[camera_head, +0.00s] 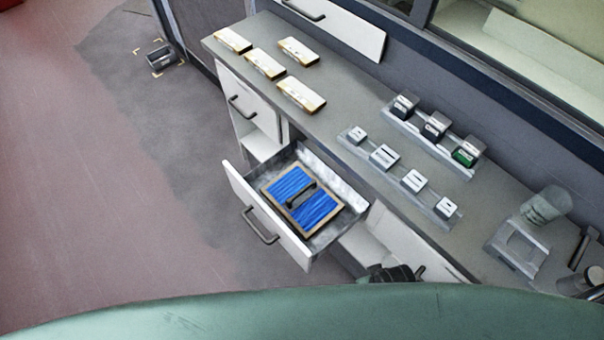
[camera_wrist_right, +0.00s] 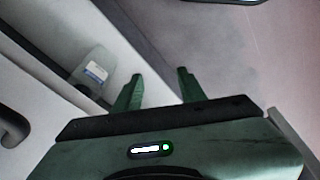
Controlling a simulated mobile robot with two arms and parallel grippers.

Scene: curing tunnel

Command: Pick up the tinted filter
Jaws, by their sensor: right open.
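The tinted filter appears to be the blue panel (camera_head: 318,208) in a tan frame with a dark bar handle across its middle. It lies flat inside the open drawer (camera_head: 237,186) in the head view. My right gripper (camera_wrist_right: 160,88) shows in the right wrist view with its two green fingers apart and nothing between them. The filter is not recognisable in that view, so the distance to it cannot be told. My left gripper is not in view.
The grey counter (camera_head: 345,95) holds several cream blocks (camera_head: 264,64) and two racks (camera_head: 428,138) of small blocks. A small dark object (camera_head: 161,56) sits on the floor. Floor left of the drawer is clear.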

